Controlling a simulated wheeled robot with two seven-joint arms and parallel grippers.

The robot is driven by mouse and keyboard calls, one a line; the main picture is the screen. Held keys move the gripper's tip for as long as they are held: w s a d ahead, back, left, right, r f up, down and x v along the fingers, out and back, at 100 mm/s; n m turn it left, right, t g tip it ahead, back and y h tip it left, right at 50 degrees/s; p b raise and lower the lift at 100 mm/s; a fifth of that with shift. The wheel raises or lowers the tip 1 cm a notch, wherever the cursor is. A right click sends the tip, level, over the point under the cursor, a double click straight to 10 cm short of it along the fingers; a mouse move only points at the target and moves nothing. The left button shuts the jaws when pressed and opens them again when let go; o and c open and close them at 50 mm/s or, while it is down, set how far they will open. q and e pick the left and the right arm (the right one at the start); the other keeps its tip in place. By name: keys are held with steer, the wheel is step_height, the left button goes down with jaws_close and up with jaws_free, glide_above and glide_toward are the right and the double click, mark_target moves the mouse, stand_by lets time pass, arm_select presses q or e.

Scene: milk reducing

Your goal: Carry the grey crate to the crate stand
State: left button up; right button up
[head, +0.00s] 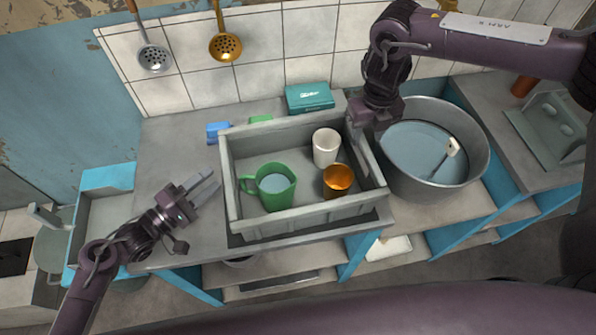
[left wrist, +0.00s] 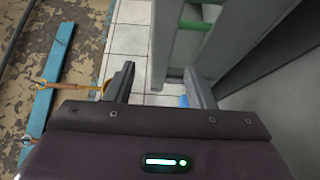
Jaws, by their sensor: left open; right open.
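The grey crate (head: 295,228) stands on the counter. It holds a green mug (head: 276,190), a white cup (head: 326,147) and an orange cup (head: 338,181). My left gripper (head: 214,181) is open and empty, just left of the crate's left wall and apart from it. In the left wrist view its two fingers (left wrist: 160,82) are spread, with a grey wall, probably the crate's, close on the right. My right gripper (head: 361,128) is open at the crate's right wall, close to the rim; its fingertips are partly hidden, so contact is unclear. I cannot pick out the crate stand.
A large grey basin (head: 435,190) stands close to the crate's right. A teal box (head: 309,97) and a blue item (head: 217,131) lie behind the crate. A silver skimmer (head: 154,58) and a golden skimmer (head: 225,46) hang on the wall. Counter (head: 165,160) left of the crate is clear.

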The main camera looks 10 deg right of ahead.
mark_target(228, 161)
arm_select(q)
steer(key=x, duration=0.6)
steer(key=shift+d, duration=0.1)
arm_select(e)
step_height(228, 161, down, 6)
steer(key=shift+f, duration=0.1)
arm_select(q)
steer(key=shift+w+d, duration=0.4)
steer(key=shift+w, duration=0.05)
arm_select(e)
steer(key=shift+w+f, duration=0.15)
steer(key=shift+f, duration=0.4)
arm_select(q)
steer(key=shift+s, duration=0.1)
steer(key=shift+c, duration=0.7)
arm_select(e)
steer(key=shift+r, duration=0.1)
steer(key=shift+c, duration=0.7)
arm_select(q)
jaws_close()
arm_select(e)
jaws_close()
arm_select(q)
steer(key=shift+r, duration=0.2)
arm_select(e)
steer(key=shift+r, duration=0.15)
